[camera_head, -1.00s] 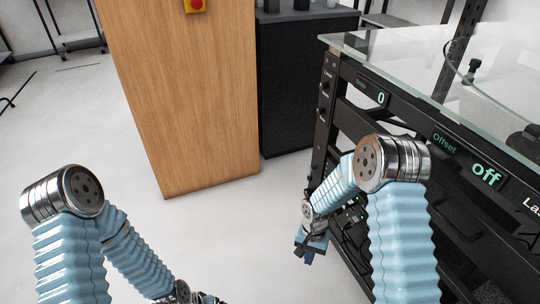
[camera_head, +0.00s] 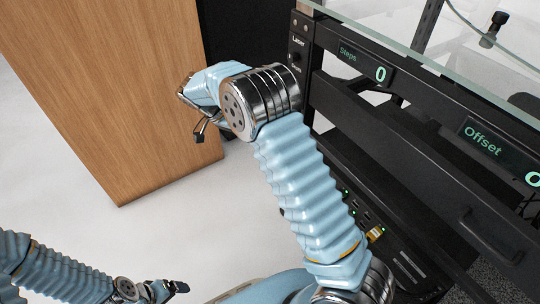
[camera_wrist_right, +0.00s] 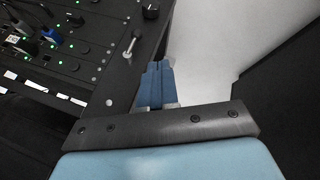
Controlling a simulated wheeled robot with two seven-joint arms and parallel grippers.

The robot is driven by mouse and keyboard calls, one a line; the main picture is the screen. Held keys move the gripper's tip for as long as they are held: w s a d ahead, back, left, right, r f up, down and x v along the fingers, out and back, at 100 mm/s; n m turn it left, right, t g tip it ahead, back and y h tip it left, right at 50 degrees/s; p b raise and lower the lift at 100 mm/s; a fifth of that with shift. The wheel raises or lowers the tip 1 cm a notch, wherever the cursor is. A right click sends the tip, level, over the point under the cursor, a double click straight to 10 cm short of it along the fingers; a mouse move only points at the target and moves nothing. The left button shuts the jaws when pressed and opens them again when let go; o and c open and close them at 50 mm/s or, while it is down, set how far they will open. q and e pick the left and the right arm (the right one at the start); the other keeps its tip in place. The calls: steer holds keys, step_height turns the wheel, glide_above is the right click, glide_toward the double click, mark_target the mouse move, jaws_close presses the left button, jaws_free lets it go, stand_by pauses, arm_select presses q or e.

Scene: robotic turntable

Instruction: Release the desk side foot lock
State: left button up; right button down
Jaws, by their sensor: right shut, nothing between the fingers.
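The black desk (camera_head: 400,140) stands at the right in the head view, its "Steps" display reading 0. My right arm reaches forward along its left end. My right gripper (camera_head: 201,133) is small and partly hidden there. In the right wrist view my right gripper (camera_wrist_right: 155,75) has its blue fingers together and empty, beside a black panel. A small metal lever (camera_wrist_right: 129,48) and a black knob (camera_wrist_right: 151,10) sit on that panel near the fingertips, apart from them. I cannot tell which part is the foot lock. My left gripper (camera_head: 178,288) is low at the bottom left, its jaw unclear.
A wooden cabinet (camera_head: 110,90) stands to the left of the desk, with pale floor (camera_head: 160,235) in front. A glass top (camera_head: 480,60) overhangs the desk. Cables (camera_wrist_right: 45,30) plug into the panel at the upper left of the right wrist view.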

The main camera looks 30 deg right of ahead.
arm_select(q)
steer(key=shift+s+d+f+b, duration=0.1)
steer(key=shift+f+b, duration=0.7)
steer(key=shift+f, duration=0.05)
arm_select(e)
steer(key=s+r+x, duration=0.1)
steer(key=s+x, duration=0.1)
steer(key=x, duration=1)
steer(key=shift+s+d+f, duration=0.35)
steer(key=shift+s+d, duration=0.05)
steer(key=shift+d, duration=0.1)
steer(key=shift+s, duration=0.1)
arm_select(q)
steer(key=shift+w+r, duration=0.1)
steer(key=shift+w, duration=0.3)
